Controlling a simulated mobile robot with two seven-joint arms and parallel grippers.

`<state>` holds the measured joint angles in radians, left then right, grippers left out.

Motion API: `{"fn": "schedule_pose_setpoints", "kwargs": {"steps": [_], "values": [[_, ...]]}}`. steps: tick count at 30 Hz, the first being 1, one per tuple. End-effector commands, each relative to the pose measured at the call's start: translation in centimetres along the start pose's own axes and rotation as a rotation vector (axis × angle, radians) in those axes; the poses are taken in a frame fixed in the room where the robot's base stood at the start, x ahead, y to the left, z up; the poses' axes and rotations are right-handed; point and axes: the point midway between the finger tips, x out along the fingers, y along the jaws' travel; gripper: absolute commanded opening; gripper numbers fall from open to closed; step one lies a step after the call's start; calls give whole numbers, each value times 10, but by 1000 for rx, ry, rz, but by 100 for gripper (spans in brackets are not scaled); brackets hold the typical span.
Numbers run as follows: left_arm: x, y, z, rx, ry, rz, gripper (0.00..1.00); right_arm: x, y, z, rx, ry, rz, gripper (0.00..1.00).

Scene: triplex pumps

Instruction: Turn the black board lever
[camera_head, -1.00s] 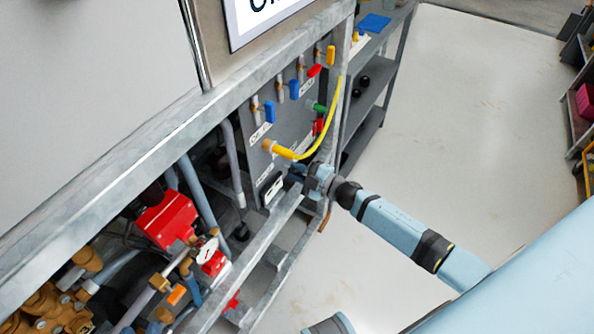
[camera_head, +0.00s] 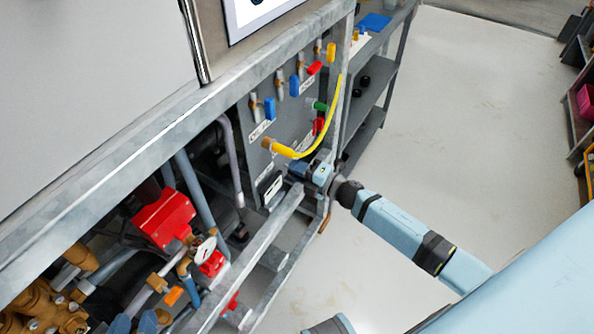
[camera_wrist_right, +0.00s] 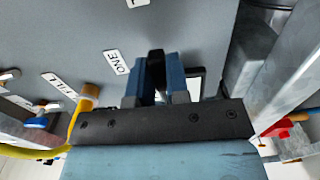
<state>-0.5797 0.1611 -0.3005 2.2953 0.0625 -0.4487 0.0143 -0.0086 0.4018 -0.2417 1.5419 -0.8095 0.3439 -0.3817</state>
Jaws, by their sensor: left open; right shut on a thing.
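The black board lever (camera_wrist_right: 155,65) stands out from the grey board, between the two blue fingers of my right gripper (camera_wrist_right: 160,80) in the wrist view. The right gripper is shut on it. In the head view the right gripper (camera_head: 297,170) is at the lower part of the board (camera_head: 290,122), and it hides the lever there. A white label reading "ONE" (camera_wrist_right: 116,62) is on the board beside the lever. My left gripper is not in view.
A yellow hose (camera_head: 326,137) loops across the board just above my right gripper. Blue, red and yellow handles sit higher up. Metal frame rails (camera_head: 257,250) run below and beside the gripper. The floor (camera_head: 450,140) at the right is clear.

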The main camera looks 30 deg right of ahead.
Motion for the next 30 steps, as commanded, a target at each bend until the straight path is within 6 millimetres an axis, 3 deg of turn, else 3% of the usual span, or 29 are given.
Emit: {"fn": "schedule_pose_setpoints", "kwargs": {"steps": [16, 17, 19, 30], "values": [[0, 1, 3, -13, -1, -2, 43, -1, -1, 0, -28, -1, -2, 0], [0, 1, 2, -13, -1, -3, 43, -1, -1, 0, -28, -1, -2, 23], [0, 1, 2, -15, 0, -4, 43, -1, -1, 0, -27, -1, -2, 39], [0, 1, 2, -14, -3, -5, 43, -5, 0, 0, -25, 0, -1, 42]]}}
